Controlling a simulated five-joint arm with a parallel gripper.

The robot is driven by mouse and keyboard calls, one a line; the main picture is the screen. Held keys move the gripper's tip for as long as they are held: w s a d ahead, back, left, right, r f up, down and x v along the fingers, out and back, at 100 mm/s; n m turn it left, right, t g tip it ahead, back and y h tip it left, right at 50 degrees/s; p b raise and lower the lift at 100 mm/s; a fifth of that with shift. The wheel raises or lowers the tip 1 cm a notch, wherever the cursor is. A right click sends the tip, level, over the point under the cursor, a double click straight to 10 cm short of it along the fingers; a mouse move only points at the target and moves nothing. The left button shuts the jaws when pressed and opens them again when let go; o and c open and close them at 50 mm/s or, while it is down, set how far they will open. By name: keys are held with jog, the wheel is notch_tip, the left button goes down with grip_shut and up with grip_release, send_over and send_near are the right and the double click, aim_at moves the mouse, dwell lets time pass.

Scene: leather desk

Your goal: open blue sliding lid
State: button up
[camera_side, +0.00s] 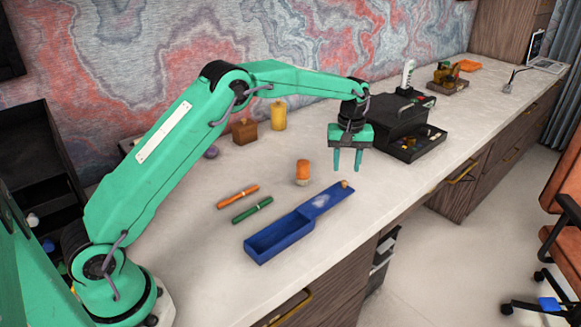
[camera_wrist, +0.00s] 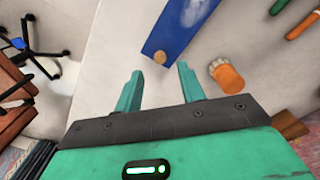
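The blue box (camera_side: 279,241) lies on the pale desk with its inside exposed at the near end. Its blue sliding lid (camera_side: 327,200) extends out of the box toward the far right; in the wrist view the lid (camera_wrist: 180,27) shows at the top. A small tan knob (camera_side: 344,184) sits at the lid's far end; the knob also shows in the wrist view (camera_wrist: 160,57). My gripper (camera_side: 347,168) is open and empty, pointing down, above and apart from the knob. In the wrist view its fingers (camera_wrist: 158,80) are spread, with the knob beyond them.
An orange marker (camera_side: 238,196) and a green marker (camera_side: 252,210) lie left of the box. A black organizer (camera_side: 409,137) stands behind my gripper. The desk's front edge is close to the box.

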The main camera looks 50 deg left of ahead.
jog(key=shift+r, duration=1.3)
jog(key=s+r+m+t, duration=0.3)
jog(key=s+r+m, duration=0.2)
jog(key=s+r, duration=1.15)
jog(key=s+f+m+t, duration=0.1)
jog(key=s+f+m, duration=0.1)
jog(key=s, duration=0.9)
jog(key=s+f+m+t, duration=0.1)
jog(key=s+f+m, duration=0.1)
jog(key=s, duration=0.8)
jog(key=shift+s+a+f+t, duration=0.25)
jog(key=shift+s+t, duration=0.05)
jog(key=shift+s, duration=0.1)
